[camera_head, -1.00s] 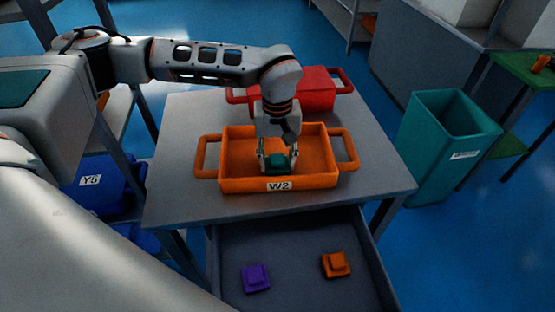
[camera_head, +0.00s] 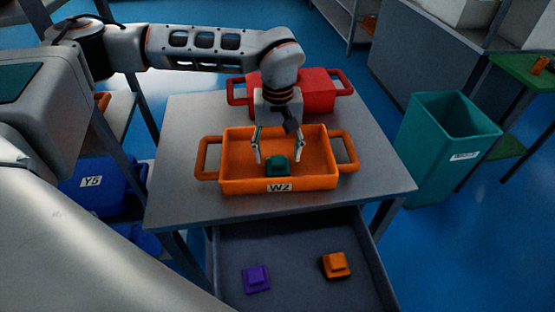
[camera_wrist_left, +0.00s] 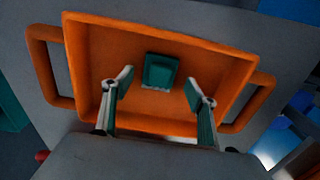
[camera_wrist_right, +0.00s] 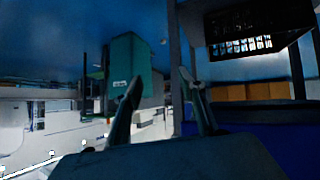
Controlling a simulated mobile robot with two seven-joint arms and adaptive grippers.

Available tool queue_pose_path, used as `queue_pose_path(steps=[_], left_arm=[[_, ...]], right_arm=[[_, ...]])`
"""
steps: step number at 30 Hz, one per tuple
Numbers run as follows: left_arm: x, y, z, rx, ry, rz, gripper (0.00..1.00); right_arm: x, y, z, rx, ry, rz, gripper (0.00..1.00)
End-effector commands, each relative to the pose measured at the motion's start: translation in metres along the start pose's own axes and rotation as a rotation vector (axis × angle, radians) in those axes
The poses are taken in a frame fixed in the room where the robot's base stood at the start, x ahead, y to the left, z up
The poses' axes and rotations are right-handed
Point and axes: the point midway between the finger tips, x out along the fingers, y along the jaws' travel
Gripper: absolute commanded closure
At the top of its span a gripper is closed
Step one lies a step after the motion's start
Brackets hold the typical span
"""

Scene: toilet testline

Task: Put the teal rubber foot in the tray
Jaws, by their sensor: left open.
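The teal rubber foot (camera_head: 277,165) lies on the floor of the orange tray (camera_head: 235,183) labelled W2, near its front wall. It also shows in the left wrist view (camera_wrist_left: 160,71), inside the tray (camera_wrist_left: 160,27). My left gripper (camera_head: 279,160) is open and empty above the foot, with its fingers apart on either side and clear of it. In the left wrist view, the open left fingers (camera_wrist_left: 158,92) point into the tray. My right gripper (camera_wrist_right: 163,85) shows only in the right wrist view, with its fingers apart and nothing between them.
A red container (camera_head: 320,90) stands behind the tray on the grey table (camera_head: 180,190). An open drawer (camera_head: 300,240) below holds a purple piece (camera_head: 256,278) and an orange piece (camera_head: 335,265). A teal bin (camera_head: 440,150) stands to the right.

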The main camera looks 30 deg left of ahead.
Motion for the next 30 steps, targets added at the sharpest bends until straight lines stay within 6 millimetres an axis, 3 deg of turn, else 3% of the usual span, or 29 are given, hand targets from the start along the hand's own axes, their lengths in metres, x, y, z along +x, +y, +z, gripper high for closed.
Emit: queue_pose_path(steps=[1, 6, 12, 30], left_arm=[[-0.015, 0.001, -0.001, 0.0, 0.006, 0.004, 0.42], [-0.049, 0.001, -0.001, 0.0, 0.005, 0.003, 0.42], [-0.076, 0.0, 0.0, 0.001, 0.002, 0.001, 0.42], [-0.084, 0.0, 0.0, 0.001, 0.0, 0.0, 0.42]], right_arm=[[-0.001, 0.0, -0.002, 0.001, 0.001, -0.001, 0.6], [-0.003, -0.003, -0.002, 0.006, -0.002, -0.005, 0.6], [-0.004, -0.003, -0.004, 0.009, 0.0, -0.007, 0.6], [-0.004, -0.003, -0.003, 0.009, -0.002, -0.007, 0.6]])
